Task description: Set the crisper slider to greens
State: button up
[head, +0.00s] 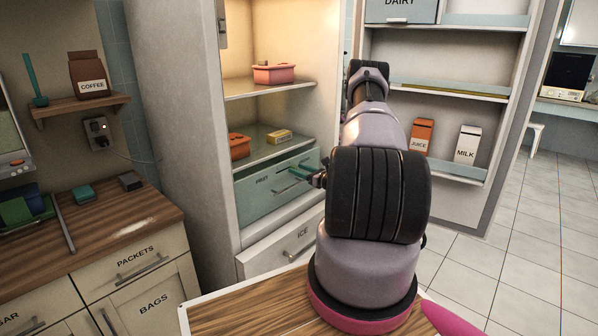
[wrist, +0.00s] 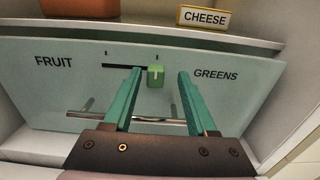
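The pale green crisper drawer (wrist: 82,88) fills the wrist view, with FRUIT printed at left and GREENS at right; it also shows in the head view (head: 262,204). A dark slot (wrist: 118,66) runs across its upper part between two small tick marks. The green slider knob (wrist: 156,76) is at the slot's right end, under the right tick on the GREENS side. My gripper (wrist: 161,72) is open, its teal fingers on either side of the knob. The left finger is nearer the knob; contact cannot be told. In the head view my gripper (head: 297,174) is at the drawer front.
A metal handle bar (wrist: 90,115) crosses the drawer below the slot, partly behind my fingers. The shelf above holds a yellow CHEESE box (wrist: 204,17) and an orange tub (wrist: 95,7). The ICE drawer (head: 285,247) is below. The open fridge door (head: 440,105) stands at right.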

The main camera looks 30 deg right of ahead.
jog(key=v, duration=1)
jog(key=shift+s, duration=0.4)
jog(key=shift+d, duration=0.15)
jog(key=shift+r, duration=0.1)
